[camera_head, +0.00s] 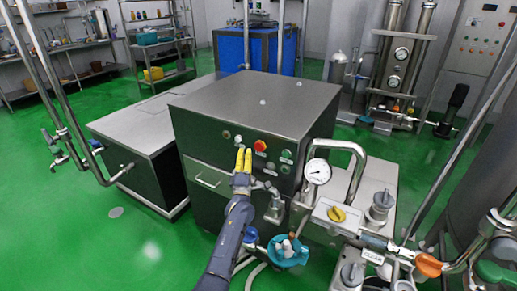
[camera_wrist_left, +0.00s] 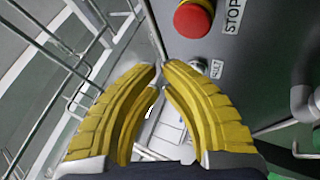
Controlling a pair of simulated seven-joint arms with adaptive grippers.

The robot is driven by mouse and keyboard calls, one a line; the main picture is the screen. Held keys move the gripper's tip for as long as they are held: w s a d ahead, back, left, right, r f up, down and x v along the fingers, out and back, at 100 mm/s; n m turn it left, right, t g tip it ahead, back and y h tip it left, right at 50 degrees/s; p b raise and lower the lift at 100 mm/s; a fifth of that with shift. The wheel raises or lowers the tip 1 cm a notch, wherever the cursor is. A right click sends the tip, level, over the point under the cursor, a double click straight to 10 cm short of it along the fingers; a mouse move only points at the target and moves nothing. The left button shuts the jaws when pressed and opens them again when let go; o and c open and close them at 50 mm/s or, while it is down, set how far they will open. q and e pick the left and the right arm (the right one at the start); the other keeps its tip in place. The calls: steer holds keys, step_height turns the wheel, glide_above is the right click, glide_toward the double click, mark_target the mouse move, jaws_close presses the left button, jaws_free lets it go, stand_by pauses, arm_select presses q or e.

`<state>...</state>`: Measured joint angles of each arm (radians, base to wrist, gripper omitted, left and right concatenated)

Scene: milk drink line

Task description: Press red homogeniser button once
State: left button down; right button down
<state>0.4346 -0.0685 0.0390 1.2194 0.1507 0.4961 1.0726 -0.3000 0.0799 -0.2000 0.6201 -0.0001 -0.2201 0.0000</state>
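The homogeniser (camera_head: 255,105) is a large grey metal box in the middle of the head view. My left gripper (camera_head: 243,151) has yellow fingers and is in front of the panel, left of the red button. In the left wrist view its fingertips (camera_wrist_left: 159,66) nearly meet, with nothing between them, below and left of the button. My right gripper is out of view.
A small button (camera_wrist_left: 197,66) with a label lies below the red one. A pressure gauge (camera_head: 317,172) and bent pipe stand right of the panel. A drawer-like handle (camera_head: 208,180) is left of my arm. A blue-green bowl (camera_head: 287,253) with bottles is lower right.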

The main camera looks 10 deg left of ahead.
arm_select(q)
steer(key=shift+s+a, duration=0.15)
steer(key=shift+s, duration=0.4)
